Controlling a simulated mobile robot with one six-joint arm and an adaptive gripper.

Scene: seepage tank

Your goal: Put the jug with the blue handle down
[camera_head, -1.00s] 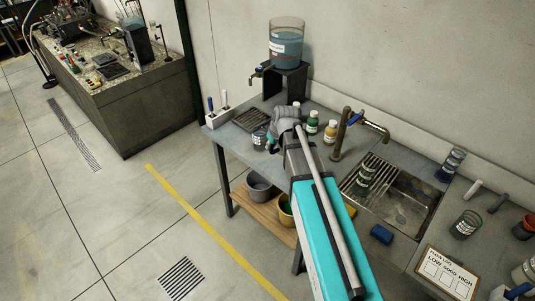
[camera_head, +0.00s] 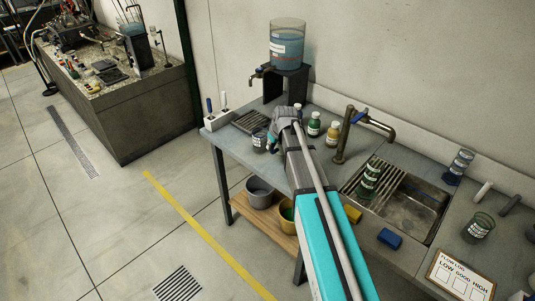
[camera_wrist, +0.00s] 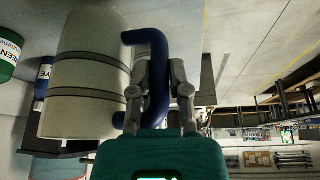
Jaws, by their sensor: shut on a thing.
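I cannot tell whether the jug's base touches the bench.
A drain grate (camera_head: 250,122) and a tank of blue liquid on a stand (camera_head: 287,45) are behind the jug. Dye bottles (camera_head: 314,124) stand behind my wrist. A brass tap (camera_head: 345,135) and sink (camera_head: 412,205) are to the right. A white holder (camera_head: 217,120) is at the left corner.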

